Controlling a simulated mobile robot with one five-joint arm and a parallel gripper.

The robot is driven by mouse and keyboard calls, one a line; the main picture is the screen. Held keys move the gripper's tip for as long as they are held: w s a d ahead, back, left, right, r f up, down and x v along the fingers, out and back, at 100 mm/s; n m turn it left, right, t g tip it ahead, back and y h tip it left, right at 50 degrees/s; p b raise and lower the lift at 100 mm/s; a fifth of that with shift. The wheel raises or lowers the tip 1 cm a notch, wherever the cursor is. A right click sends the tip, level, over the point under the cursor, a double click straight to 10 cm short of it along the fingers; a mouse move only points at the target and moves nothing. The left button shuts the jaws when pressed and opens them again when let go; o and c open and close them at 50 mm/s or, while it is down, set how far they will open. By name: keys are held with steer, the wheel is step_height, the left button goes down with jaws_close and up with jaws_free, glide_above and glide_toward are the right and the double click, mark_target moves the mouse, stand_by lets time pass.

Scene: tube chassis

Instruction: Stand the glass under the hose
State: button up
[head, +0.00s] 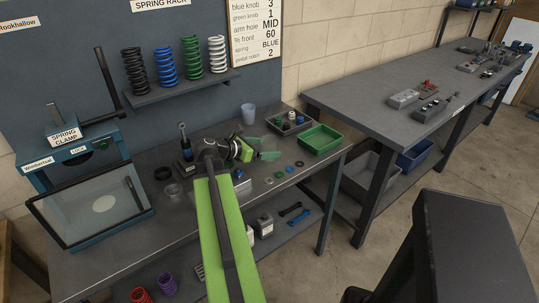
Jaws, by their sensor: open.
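A small clear glass (173,191) stands on the grey workbench, left of my arm. A bluish translucent cup (248,114) stands at the back of the same bench; I cannot tell which of the two the task means. My gripper (261,148) is open and empty, its green fingers pointing right above the bench, in front of the bluish cup and apart from it. The clear glass is well to its left. I cannot make out a hose; part of the bench is hidden behind my arm.
A spring clamp with a clear guard (92,208) fills the bench's left end. A black ring (162,173) lies near the clear glass. A green tray (320,138) and a dark tray of knobs (289,123) stand at the right. Springs (164,60) stand on a rack above.

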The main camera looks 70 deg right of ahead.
steer(key=b+x, duration=0.2)
steer(key=x, duration=0.3)
steer(key=shift+w+f, duration=0.1)
steer(key=shift+w, duration=0.1)
steer(key=shift+s+d, duration=0.15)
steer(key=shift+c, duration=0.2)
